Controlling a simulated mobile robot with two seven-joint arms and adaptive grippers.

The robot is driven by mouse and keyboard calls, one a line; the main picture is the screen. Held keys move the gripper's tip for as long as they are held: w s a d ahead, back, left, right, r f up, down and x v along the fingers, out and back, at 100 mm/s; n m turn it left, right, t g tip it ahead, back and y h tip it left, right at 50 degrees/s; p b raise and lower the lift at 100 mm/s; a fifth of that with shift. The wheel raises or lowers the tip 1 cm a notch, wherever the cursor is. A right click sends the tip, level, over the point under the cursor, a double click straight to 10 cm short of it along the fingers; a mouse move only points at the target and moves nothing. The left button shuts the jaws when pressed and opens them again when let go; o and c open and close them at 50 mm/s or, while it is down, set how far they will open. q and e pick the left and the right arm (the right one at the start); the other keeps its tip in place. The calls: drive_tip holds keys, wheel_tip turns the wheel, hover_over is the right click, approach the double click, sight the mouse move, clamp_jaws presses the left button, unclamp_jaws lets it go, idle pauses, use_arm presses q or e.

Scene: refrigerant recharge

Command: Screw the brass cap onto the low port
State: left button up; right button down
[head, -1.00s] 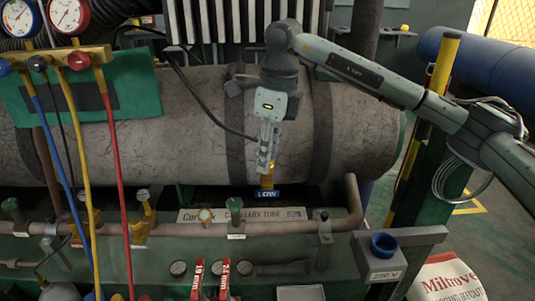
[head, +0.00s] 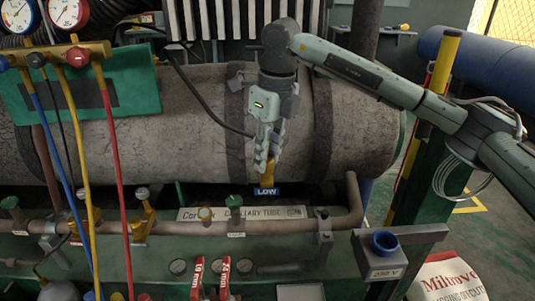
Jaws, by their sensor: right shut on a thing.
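My right gripper (head: 267,159) points down in front of the grey tank, with its fingers close together directly above the low port. It is shut on the brass cap, which is mostly hidden between the fingertips. Brass (head: 267,174) shows just below the fingertips, and I cannot tell where the cap ends and the low port begins. The low port stands upright behind a blue "LOW" label (head: 265,191). Whether the cap is seated on the port cannot be made out. My left gripper is not in view.
The grey tank (head: 190,130) lies close behind the fingers. Blue, yellow and red hoses (head: 115,180) hang at the left from the gauge manifold (head: 58,55). A copper pipe (head: 280,225) runs below the port. A blue cup (head: 384,243) sits on a grey bracket at the lower right.

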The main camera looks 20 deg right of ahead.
drive_tip(key=m, duration=0.3)
drive_tip(key=shift+m, duration=0.3)
drive_tip(key=shift+m+h, duration=0.3)
drive_tip(key=shift+m, duration=0.2)
drive_tip(key=shift+a+f+m, duration=0.1)
drive_tip(key=shift+m, duration=1.1)
drive_tip(key=shift+m, duration=0.5)
drive_tip(key=c, duration=1.7)
unclamp_jaws()
drive_tip(key=shift+m, duration=0.4)
drive_tip(key=o, duration=0.5)
